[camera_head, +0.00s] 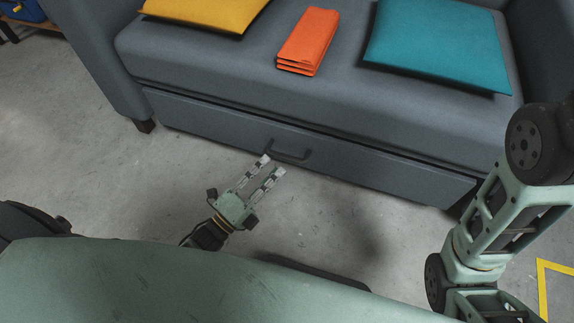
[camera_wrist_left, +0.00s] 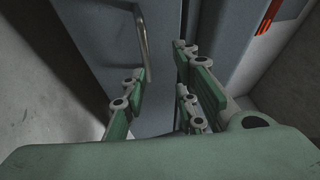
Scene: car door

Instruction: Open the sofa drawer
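The grey sofa (camera_head: 330,105) stands across the top of the head view. Its drawer (camera_head: 375,165) is the long grey panel under the seat, and it looks shut. A dark bar handle (camera_head: 289,151) sits near the middle of the drawer front. The handle also shows at the upper middle of the left wrist view (camera_wrist_left: 147,45). My left gripper (camera_head: 273,167) is open and empty, its fingers pointing at the drawer just short of the handle. In the left wrist view, the handle appears ahead of the gap between the fingers (camera_wrist_left: 163,80). My right gripper is not visible.
A yellow cushion (camera_head: 208,12), a folded orange cloth (camera_head: 308,40) and a teal cushion (camera_head: 438,45) lie on the seat. A dark sofa foot (camera_head: 145,126) stands at the left. The concrete floor (camera_head: 90,170) before the sofa is clear. Yellow tape (camera_head: 542,290) marks the floor at right.

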